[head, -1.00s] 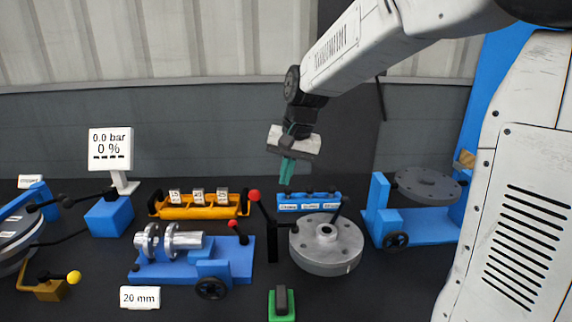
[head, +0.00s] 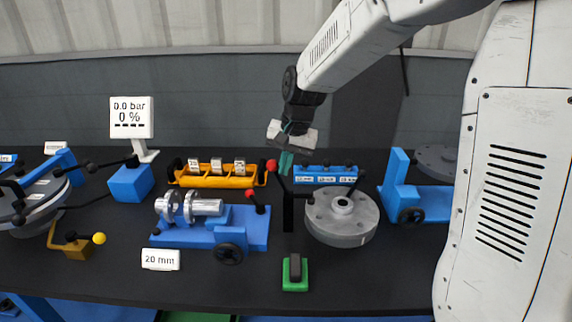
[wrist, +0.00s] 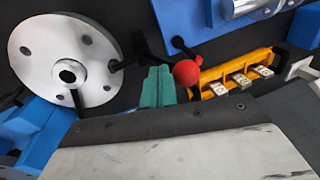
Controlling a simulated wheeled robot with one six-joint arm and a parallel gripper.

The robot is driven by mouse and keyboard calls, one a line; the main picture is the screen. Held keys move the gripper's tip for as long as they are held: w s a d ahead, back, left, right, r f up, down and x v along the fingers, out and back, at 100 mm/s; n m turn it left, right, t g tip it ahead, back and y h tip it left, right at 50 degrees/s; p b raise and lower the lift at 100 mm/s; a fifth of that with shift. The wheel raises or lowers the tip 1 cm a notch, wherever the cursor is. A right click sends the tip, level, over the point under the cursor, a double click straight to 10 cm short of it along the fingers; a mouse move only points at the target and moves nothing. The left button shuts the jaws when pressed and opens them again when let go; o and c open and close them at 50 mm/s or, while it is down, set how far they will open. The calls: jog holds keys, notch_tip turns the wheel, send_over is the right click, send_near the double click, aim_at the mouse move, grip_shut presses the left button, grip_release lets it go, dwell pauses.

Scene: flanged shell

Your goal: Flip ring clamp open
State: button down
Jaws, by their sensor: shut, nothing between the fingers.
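My gripper (head: 285,163) is shut and empty, its green fingers pointing down just right of a red ball knob (head: 271,166). The knob tops a black lever on a black post (head: 288,208) beside a grey flanged disc (head: 341,216). In the wrist view the green fingertips (wrist: 157,87) are beside the red knob (wrist: 187,72), and I cannot tell if they touch. The disc (wrist: 88,85) shows on the left there. A blue fixture (head: 185,236) holds metal flanges (head: 190,207) and a second red-knobbed lever (head: 257,203). I cannot tell which lever belongs to the ring clamp.
An orange tray (head: 217,182) with metal blocks and a blue labelled rack (head: 318,181) stand behind. A white display (head: 131,118) reads 0.0 bar. A green block with a black top (head: 295,273) sits in front. The table front (head: 345,284) is mostly clear.

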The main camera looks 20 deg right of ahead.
jog(key=shift+a, duration=0.1)
jog(key=shift+w+a+h, duration=0.1)
jog(key=shift+a+h, duration=0.1)
jog(key=shift+h, duration=0.1)
jog(key=shift+a, duration=0.1)
jog(key=shift+w+a+f+g+h, duration=0.2)
jog(key=shift+a+g+h, duration=0.1)
jog(key=shift+a+h, duration=0.15)
jog(key=shift+w+a+f+g+h, duration=0.1)
jog(key=shift+w+a+g+h, duration=0.15)
jog(key=shift+a+h, duration=0.2)
jog(key=w+a+f+g+h, duration=0.2)
jog(key=a+f+g+h, duration=0.1)
jog(key=a+f+h, duration=0.2)
jog(key=shift+a+f+h, duration=0.25)
jog(key=shift+f+h, duration=0.1)
jog(key=shift+h, duration=0.95)
jog(key=shift+f, duration=0.15)
